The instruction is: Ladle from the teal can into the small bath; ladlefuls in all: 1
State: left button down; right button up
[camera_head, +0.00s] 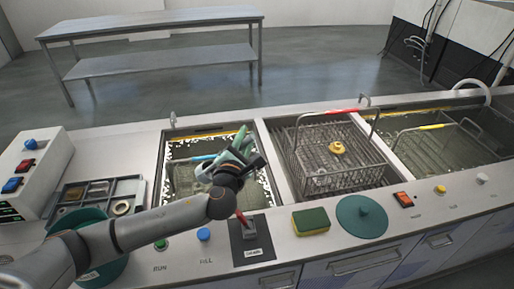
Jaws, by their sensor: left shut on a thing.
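The teal can (92,274) stands at the lower left, partly hidden behind my left arm; its inside is mostly covered. The left basin (164,180), the smallest-looking bath, holds bubbly liquid and a blue-gripped handle (203,158). My left gripper (238,160) is over this bath's right front part. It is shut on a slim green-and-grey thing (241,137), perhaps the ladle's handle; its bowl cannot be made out. My right gripper is not in view.
A wire basket (322,183) with a red grip sits in the middle basin; another basin (430,118) is at right. A teal disc (361,216), a sponge (311,221) and a dark plate (252,247) lie in front. A parts tray (140,187) stands left.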

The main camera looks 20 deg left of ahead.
pick_arm(q)
jog(key=s+a+r+n+b, duration=0.1)
jog(key=a+r+n+b, duration=0.1)
jog(key=a+n+b, duration=0.3)
jog(key=s+a+r+n+b, duration=0.1)
jog(key=a+r+n, duration=0.25)
jog(key=a, duration=0.35)
jog(key=r+p, duration=0.2)
jog(key=p, duration=0.1)
jog(key=r+p, duration=0.3)
jog(key=shift+w, duration=0.2)
jog(key=shift+f, duration=0.1)
